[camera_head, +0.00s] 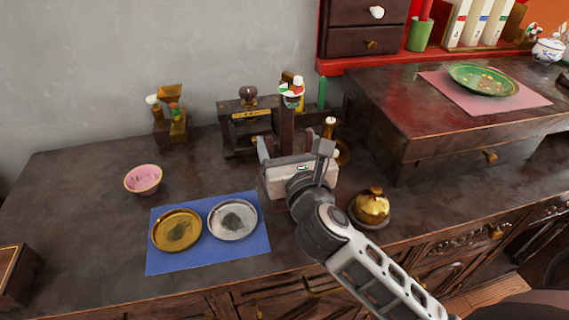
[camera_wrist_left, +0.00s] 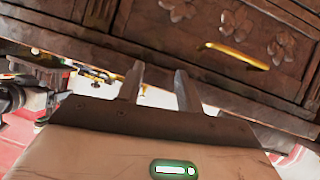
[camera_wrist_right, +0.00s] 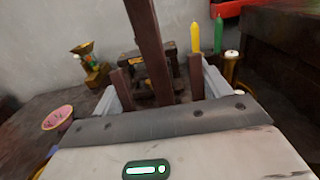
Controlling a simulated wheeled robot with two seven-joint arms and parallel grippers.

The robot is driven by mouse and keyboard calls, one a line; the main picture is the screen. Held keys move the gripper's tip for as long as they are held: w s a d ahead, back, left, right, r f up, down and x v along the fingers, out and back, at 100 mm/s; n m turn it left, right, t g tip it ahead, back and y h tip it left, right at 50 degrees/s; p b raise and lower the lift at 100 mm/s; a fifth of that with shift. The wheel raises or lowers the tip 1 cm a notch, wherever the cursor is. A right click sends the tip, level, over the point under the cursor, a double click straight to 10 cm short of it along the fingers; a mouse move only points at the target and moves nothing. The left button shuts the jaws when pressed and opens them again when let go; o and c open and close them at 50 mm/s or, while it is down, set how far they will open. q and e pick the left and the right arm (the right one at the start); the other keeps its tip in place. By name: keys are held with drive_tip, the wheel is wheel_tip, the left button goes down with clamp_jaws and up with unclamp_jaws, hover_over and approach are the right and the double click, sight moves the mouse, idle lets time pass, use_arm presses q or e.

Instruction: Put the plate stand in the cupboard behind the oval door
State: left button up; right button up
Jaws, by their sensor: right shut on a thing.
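The plate stand, a dark brown wooden piece with a tall post (camera_wrist_right: 145,40), is between the fingers of my right gripper (camera_wrist_right: 160,95). In the head view the stand (camera_head: 287,128) rises past my right gripper (camera_head: 292,150), which is over the sideboard; its lower part is hidden. My left gripper (camera_wrist_left: 159,72) shows only in its own wrist view, open and empty, below a carved wooden front (camera_wrist_left: 235,28) with a gold handle. Carved cupboard fronts (camera_head: 435,262) run under the sideboard top in the head view. I cannot tell which one is the oval door.
A blue mat (camera_head: 208,256) carries a gold plate and a silver plate. A pink bowl (camera_head: 143,180), a dark wooden piece (camera_head: 237,135) and a golden lidded pot (camera_head: 371,205) stand nearby. A raised wooden box (camera_head: 430,130) blocks the right.

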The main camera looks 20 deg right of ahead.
drive_tip(key=shift+w+f, duration=0.4)
drive_tip(key=shift+f, duration=0.05)
wheel_tip(320, 180, down, 4)
drive_tip(key=shift+w+a+r+b, duration=0.15)
drive_tip(key=shift+r+b, duration=0.1)
drive_tip(key=shift+b, duration=0.9)
use_arm(q)
drive_tip(key=shift+g, duration=0.5)
drive_tip(key=f, duration=0.3)
drive_tip(key=d+f, duration=0.1)
drive_tip(key=shift+w+f, duration=0.25)
drive_tip(key=shift+w, duration=0.05)
use_arm(e)
drive_tip(key=shift+f, duration=0.1)
use_arm(q)
drive_tip(key=shift+r, duration=0.1)
use_arm(e)
drive_tip(key=o, duration=1.1)
